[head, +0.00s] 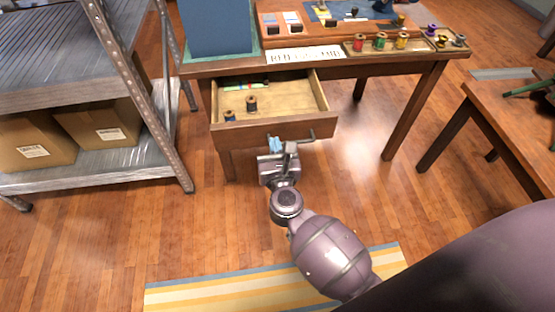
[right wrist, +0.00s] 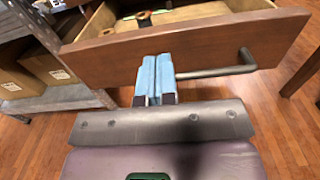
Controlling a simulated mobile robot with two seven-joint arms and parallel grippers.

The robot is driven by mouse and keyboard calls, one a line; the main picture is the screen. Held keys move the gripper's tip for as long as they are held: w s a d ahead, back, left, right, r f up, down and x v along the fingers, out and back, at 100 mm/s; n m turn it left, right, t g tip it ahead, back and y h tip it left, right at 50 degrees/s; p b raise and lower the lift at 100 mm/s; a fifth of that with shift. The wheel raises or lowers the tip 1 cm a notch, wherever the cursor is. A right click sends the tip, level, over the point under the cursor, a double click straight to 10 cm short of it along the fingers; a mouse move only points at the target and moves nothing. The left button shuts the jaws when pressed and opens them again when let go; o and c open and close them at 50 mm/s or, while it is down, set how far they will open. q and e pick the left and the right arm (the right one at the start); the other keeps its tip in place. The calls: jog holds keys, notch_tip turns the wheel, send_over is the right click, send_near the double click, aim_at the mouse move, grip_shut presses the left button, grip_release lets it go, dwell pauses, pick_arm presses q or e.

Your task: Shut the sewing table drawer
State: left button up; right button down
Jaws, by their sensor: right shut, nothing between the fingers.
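The sewing table (head: 350,68) stands at the top of the head view. Its wooden drawer (head: 310,124) is pulled well out, and two spools (head: 251,103) lie at its left side. The drawer front (right wrist: 200,42) also fills the upper part of the right wrist view, with a dark bar handle (right wrist: 225,71) on it. My right gripper (head: 276,144) is shut and empty, its blue fingertips at the drawer front beside the left part of the handle. I cannot tell whether they touch the wood. My left gripper is not in view.
A metal shelf (head: 165,140) with cardboard boxes (head: 100,125) stands at the left. Another wooden table (head: 500,105) is at the right. A striped rug (head: 200,294) lies on the floor below. Thread spools stand in a tray (head: 385,47) on the tabletop.

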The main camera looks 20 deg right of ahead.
aim_at(271, 124)
jog(key=x, duration=0.3)
jog(key=shift+w+d, duration=0.1)
jog(key=shift+w, duration=0.3)
jog(key=shift+w+d, duration=0.2)
jog(key=shift+w, duration=0.4)
jog(key=shift+w+d, duration=0.1)
jog(key=shift+w, duration=0.25)
jog(key=b+x, duration=0.1)
jog(key=x, duration=0.4)
jog(key=b+x, duration=0.1)
jog(key=x, duration=0.4)
jog(key=b+x, duration=0.1)
jog(key=x, duration=0.4)
jog(key=shift+w+f, duration=0.25)
jog(key=shift+f, duration=0.1)
jog(key=shift+w+d, duration=0.15)
jog(key=shift+w, duration=0.2)
jog(key=shift+w+d+r, duration=0.15)
jog(key=shift+w+r, duration=0.05)
jog(key=shift+w, duration=0.25)
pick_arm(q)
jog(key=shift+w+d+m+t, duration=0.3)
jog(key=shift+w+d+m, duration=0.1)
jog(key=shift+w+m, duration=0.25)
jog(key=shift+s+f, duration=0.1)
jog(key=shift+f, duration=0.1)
